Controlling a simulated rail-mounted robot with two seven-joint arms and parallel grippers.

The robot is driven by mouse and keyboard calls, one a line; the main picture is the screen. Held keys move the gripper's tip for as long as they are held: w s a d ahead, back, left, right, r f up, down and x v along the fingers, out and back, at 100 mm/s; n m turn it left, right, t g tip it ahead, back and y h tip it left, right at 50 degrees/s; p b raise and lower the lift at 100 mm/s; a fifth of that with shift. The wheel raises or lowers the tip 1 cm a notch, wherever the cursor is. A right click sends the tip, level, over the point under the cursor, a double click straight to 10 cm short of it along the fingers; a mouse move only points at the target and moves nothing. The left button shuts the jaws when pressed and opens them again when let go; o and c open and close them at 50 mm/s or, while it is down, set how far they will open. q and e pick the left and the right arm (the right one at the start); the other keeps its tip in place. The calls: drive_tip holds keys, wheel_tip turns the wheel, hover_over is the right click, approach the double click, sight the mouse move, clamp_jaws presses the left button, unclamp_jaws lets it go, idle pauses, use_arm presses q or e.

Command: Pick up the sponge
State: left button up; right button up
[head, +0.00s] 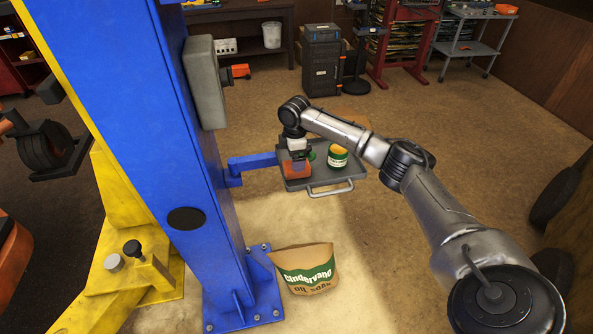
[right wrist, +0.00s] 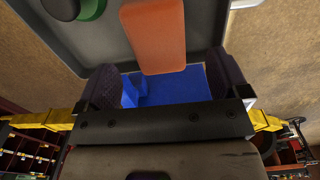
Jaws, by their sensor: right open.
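The orange sponge (head: 296,172) lies on the grey tray (head: 338,184) beside the blue column, near the tray's left end. It also shows in the right wrist view (right wrist: 154,32), where its near end appears between my two dark fingers. My right gripper (head: 298,160) is over the sponge, pointing down. In the right wrist view my right gripper (right wrist: 163,78) is open, with a gap on each side of the sponge; I cannot tell how far its fingertips are above the tray. My left gripper is not in view.
The blue lift column (head: 185,190) rises at the left, with an arm (head: 252,164) to the tray. A paper bag (head: 304,270) stands on the floor below.

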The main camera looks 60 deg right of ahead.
drive_tip(key=shift+s+d+f+b, duration=0.1)
drive_tip(key=shift+f+b, duration=0.2)
drive_tip(key=shift+f, duration=1.25)
drive_tip(key=shift+s+d+f+b, duration=0.1)
drive_tip(key=shift+f+b, duration=0.15)
drive_tip(key=shift+f, duration=1.3)
drive_tip(key=shift+w, duration=0.1)
drive_tip(key=shift+c, duration=0.3)
drive_tip(key=c, duration=0.9)
